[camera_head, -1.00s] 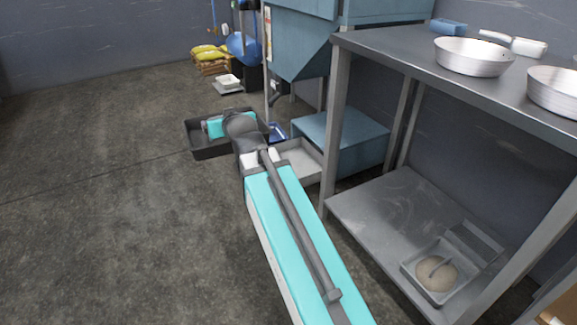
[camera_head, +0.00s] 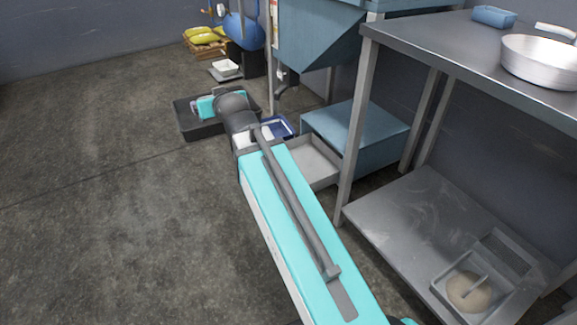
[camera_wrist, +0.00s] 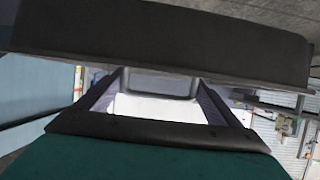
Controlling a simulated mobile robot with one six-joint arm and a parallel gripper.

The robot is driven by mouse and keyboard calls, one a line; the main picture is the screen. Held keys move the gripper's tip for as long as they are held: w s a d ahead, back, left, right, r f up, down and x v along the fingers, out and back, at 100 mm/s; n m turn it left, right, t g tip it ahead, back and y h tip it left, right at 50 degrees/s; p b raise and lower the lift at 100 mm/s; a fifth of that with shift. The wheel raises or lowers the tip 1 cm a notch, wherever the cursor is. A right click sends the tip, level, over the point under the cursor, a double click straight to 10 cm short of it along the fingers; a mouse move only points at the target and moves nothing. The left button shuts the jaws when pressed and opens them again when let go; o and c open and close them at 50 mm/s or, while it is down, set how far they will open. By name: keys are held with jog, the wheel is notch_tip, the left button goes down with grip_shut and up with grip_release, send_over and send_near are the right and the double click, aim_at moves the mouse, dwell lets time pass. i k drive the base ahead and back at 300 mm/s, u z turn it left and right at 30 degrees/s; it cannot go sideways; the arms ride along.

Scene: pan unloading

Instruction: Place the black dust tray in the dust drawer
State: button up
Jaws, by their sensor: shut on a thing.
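The black dust tray (camera_head: 200,132) hangs at the end of my arm in the head view, left of the blue machine. It fills the top of the wrist view (camera_wrist: 170,48), where its dark wall lies across the fingertips. My gripper (camera_wrist: 155,82) is shut on the tray's wall; in the head view the wrist hides most of the gripper. The dust drawer (camera_head: 318,152) appears to be the open grey drawer sticking out of the low blue cabinet, right of the tray and apart from it. My forearm covers part of its left side.
A steel table (camera_head: 455,50) with a lower shelf (camera_head: 405,225) stands at right, its leg close to the drawer. A small blue bin (camera_head: 286,127) sits beside the drawer. Yellow sacks (camera_head: 203,35) on a pallet are at the back. The floor at left is clear.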

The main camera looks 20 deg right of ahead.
aim_at(308, 167)
jog(key=u, duration=0.6)
jog(key=i, duration=0.9)
jog(key=u, duration=0.65)
